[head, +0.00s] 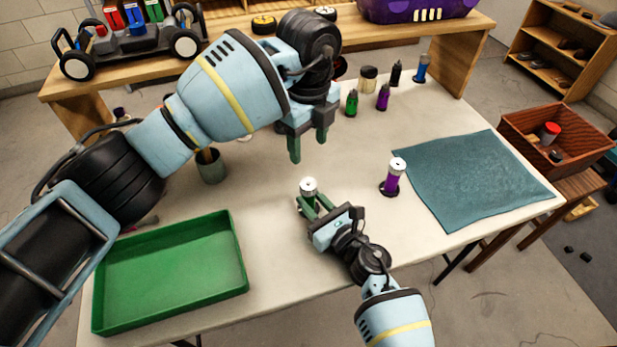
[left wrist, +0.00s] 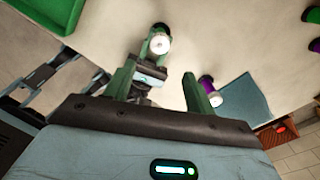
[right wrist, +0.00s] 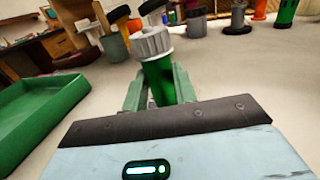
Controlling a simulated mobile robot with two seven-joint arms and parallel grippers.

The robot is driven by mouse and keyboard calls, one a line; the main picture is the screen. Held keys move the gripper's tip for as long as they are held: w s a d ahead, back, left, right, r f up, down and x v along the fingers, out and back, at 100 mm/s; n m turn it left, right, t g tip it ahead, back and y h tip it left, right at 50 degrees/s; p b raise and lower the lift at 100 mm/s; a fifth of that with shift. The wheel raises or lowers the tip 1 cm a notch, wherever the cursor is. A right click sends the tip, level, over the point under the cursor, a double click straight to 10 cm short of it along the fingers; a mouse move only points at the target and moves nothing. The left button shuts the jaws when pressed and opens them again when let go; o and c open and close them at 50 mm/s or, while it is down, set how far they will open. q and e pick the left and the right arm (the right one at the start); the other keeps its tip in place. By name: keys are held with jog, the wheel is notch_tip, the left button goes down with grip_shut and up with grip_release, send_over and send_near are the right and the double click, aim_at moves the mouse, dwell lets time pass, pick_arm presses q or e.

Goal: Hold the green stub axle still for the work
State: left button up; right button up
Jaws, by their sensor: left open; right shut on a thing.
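The green stub axle (right wrist: 160,80) stands upright in my right gripper (head: 310,204), with a silver ribbed nut (right wrist: 151,43) on its top end. In the head view the nut (head: 308,184) hides most of the axle. My right gripper is shut on the green body, just above or at the table; I cannot tell whether its base touches. My left gripper (head: 308,145) is open and empty, above and beyond the axle. In the left wrist view the axle's nut (left wrist: 160,45) shows beyond and between the open fingers.
A purple axle (head: 391,182) with a silver top stands to the right, near a teal mat (head: 470,178). A green tray (head: 170,270) lies at the front left. Several small coloured parts (head: 383,97) stand at the back. A grey-green cup (head: 211,168) is behind the left arm.

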aim_at(309, 183)
pick_arm(q)
notch_tip(309, 183, down, 11)
jog(key=shift+f, duration=0.1)
dwell(0.3)
jog(key=c, duration=1)
jog(key=shift+m, duration=0.3)
jog(key=m, duration=1.3)
jog(key=shift+m, duration=0.4)
